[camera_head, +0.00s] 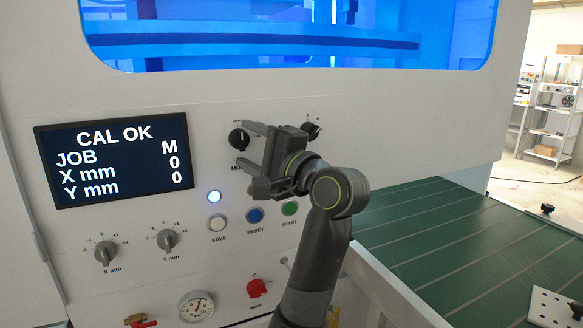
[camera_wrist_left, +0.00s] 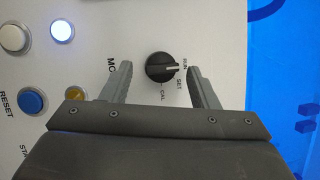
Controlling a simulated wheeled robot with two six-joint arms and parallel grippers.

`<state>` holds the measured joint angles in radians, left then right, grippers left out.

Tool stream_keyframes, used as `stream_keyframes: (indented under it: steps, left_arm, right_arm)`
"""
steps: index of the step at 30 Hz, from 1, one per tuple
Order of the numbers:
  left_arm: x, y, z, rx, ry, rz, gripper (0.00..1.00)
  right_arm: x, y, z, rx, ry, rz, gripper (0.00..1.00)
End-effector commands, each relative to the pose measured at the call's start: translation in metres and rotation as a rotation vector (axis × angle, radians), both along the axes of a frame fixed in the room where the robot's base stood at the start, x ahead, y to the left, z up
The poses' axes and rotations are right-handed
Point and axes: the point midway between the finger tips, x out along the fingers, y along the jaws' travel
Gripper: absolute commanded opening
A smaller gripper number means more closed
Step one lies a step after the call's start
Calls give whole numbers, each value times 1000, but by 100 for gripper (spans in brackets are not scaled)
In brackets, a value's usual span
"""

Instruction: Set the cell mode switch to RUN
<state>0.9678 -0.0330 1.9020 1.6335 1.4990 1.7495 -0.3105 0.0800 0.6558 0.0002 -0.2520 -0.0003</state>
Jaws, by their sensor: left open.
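The mode switch is a black round knob (camera_head: 238,138) on the machine's white front panel, right of the screen. In the left wrist view the knob (camera_wrist_left: 160,67) has a white pointer line that points right, close to the top label, which looks like RUN; SET and CAL are printed below it. The small print is hard to read. My left gripper (camera_head: 244,146) is open at the panel, one finger on each side of the knob. In the left wrist view gaps show between knob and fingers. My right gripper is not in view.
The screen (camera_head: 109,160) reads CAL OK, JOB M, X 0, Y 0. A second black knob (camera_head: 312,130) is partly behind my gripper. SAVE (camera_head: 217,223), RESET (camera_head: 255,215) and START (camera_head: 289,208) buttons lie below. A red knob (camera_head: 258,288) is lower; a green conveyor (camera_head: 440,235) is right.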

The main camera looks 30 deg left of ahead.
Motion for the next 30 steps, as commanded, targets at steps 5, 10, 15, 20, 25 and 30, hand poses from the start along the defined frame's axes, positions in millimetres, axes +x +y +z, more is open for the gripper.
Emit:
stream_keyframes:
  steps: [5,10,15,20,25,30]
  left_arm:
    - [-8,-27,-7,-4,-1,-7,54]
    - [-16,-54,-11,-3,2,-6,54]
    - [-26,-82,-15,-4,1,-7,54]
    - [-33,-103,-18,0,-1,-2,54]
    - [-35,-110,-19,0,-1,-1,54]
    - [-38,-118,-20,-1,-2,-1,54]
  right_arm:
    - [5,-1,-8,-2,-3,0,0]
    - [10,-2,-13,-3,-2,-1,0]
    - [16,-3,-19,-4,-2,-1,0]
    - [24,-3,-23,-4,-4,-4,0]
    - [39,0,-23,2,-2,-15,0]
    - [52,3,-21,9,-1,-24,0]
